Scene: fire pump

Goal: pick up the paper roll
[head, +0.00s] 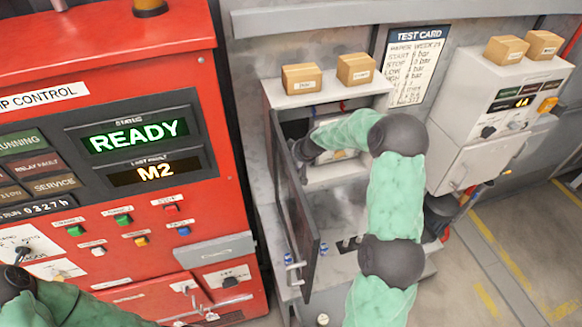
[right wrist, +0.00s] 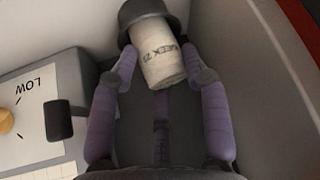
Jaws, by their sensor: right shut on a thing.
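The paper roll (right wrist: 161,62) is off-white, marked "WEEK 23", and shows in the right wrist view with a dark grey round part at its top end. My right gripper (right wrist: 159,72) is shut on it, one purple finger on each side. In the head view my right arm reaches into the open cabinet (head: 331,88); its hand and the roll cannot be made out there. My left arm shows at the lower left before the red panel, but its gripper is not in view.
The cabinet's dark door (head: 297,205) stands open left of my right arm. Small boxes (head: 301,78) sit on top. A red pump control panel (head: 110,150) fills the left. In the wrist view, a grey unit with a knob (right wrist: 7,119) stands left, close to the fingers.

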